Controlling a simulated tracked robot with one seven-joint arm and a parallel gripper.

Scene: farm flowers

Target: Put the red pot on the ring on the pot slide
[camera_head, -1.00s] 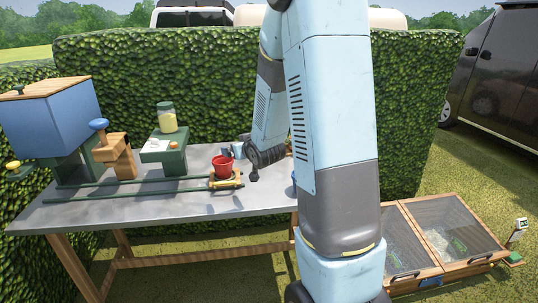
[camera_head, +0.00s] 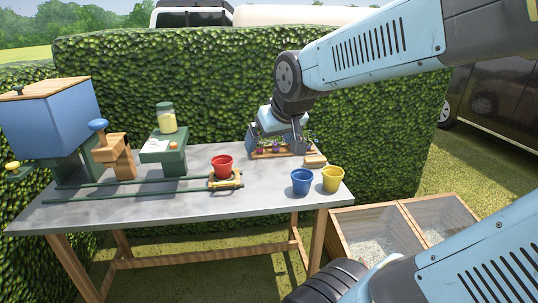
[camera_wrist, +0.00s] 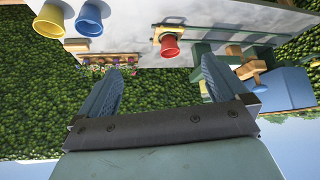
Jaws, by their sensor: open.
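The red pot (camera_head: 222,165) stands upright on the pot slide (camera_head: 226,183), a small wooden-and-yellow carriage at the right end of green rails. The ring is mostly hidden beneath the pot, so I cannot tell how fully it is seated. In the wrist view, which is upside down, the red pot (camera_wrist: 170,47) and slide (camera_wrist: 182,31) show beyond my fingers. My gripper (camera_head: 278,147) is open and empty, fingers pointing down, right of the pot and apart from it. Its spread fingers (camera_wrist: 162,65) show in the wrist view with nothing between them.
A wooden flower tray (camera_head: 270,155) lies behind and below my gripper. A blue pot (camera_head: 301,182) and a yellow pot (camera_head: 332,179) stand at the table's right end. Green stands, a jar and a blue hopper (camera_head: 50,120) occupy the left. The table's front is clear.

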